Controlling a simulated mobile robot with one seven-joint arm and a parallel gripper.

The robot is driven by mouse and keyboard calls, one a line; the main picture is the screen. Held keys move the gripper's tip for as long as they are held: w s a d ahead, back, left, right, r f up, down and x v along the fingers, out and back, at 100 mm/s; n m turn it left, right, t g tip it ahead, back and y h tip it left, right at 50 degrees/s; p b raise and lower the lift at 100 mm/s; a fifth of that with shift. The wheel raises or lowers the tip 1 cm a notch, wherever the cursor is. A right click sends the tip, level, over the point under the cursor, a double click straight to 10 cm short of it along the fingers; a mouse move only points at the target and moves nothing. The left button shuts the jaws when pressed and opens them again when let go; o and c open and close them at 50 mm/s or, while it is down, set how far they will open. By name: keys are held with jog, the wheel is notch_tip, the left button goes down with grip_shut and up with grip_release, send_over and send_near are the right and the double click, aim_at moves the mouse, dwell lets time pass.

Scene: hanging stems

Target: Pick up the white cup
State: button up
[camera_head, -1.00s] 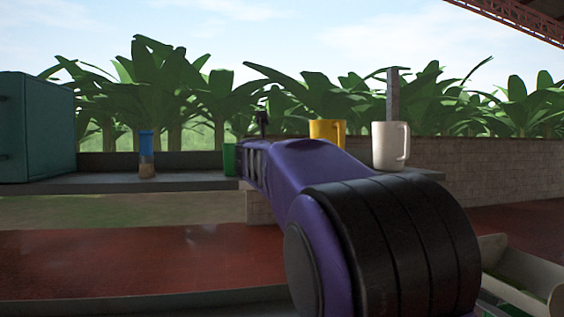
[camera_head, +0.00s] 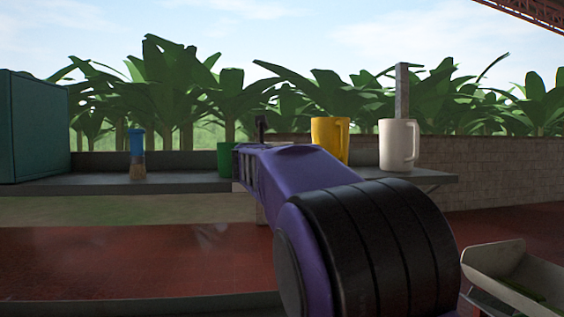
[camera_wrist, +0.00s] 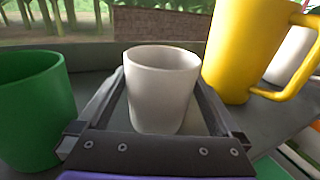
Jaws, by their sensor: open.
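A plain white cup (camera_wrist: 160,92) without a visible handle stands upright in the middle of the wrist view. My gripper (camera_wrist: 162,78) is open, with one finger along each side of the cup. I cannot tell whether either finger touches it. In the head view this cup is hidden behind my purple arm, and the fingers are not clearly seen. A larger white mug with a handle (camera_head: 397,145) stands to the right on the shelf. It shows partly behind the yellow mug in the wrist view (camera_wrist: 290,55).
A green cup (camera_wrist: 30,112) stands close left of my gripper and a yellow mug (camera_wrist: 240,50) close right. Farther left on the grey shelf (camera_head: 80,185) are a blue-topped container (camera_head: 137,155) and a teal box (camera_head: 35,128). A pale tray (camera_head: 500,262) lies low at right.

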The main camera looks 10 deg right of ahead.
jog(key=shift+s, duration=0.1)
jog(key=shift+c, duration=0.3)
jog(key=c, duration=1)
jog(key=shift+r+p, duration=1.6)
jog(key=shift+r, duration=7.4)
